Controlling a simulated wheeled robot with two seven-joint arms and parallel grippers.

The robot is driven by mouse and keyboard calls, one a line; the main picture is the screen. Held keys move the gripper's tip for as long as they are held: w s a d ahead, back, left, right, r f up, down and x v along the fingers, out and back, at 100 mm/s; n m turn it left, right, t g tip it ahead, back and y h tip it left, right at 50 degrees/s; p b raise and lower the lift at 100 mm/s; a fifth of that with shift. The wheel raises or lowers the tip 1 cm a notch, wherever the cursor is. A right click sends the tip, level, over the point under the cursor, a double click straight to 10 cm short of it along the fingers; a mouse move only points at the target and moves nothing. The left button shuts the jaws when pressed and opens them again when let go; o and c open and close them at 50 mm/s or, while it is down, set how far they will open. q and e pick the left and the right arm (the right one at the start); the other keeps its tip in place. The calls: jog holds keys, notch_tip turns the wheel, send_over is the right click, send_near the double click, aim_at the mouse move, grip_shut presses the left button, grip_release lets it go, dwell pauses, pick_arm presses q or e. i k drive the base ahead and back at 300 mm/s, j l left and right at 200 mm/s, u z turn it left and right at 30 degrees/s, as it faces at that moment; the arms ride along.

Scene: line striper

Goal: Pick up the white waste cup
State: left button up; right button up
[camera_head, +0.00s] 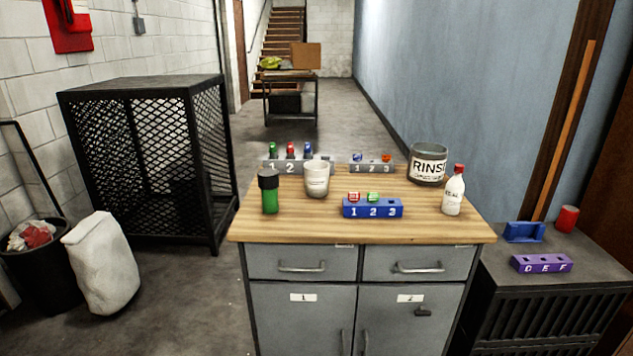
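The white waste cup (317,180) stands upright on the wooden top (300,226) of a grey cabinet, left of the middle. It has small print on its front, too small to read. No gripper or arm of mine shows in this view, so nothing is seen holding or touching the cup.
Close left of the cup stands a green bottle with a black cap (269,192). A blue numbered rack (372,208) lies front right, grey racks (283,167) behind. A RINSE pot (428,164) and a red-capped bottle (454,192) stand right. The front left top is clear.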

aim_at(316, 173)
jog(key=i+j+u, duration=0.15)
jog(key=i, duration=0.3)
jog(key=i+j+u, duration=0.15)
jog(key=i, duration=0.25)
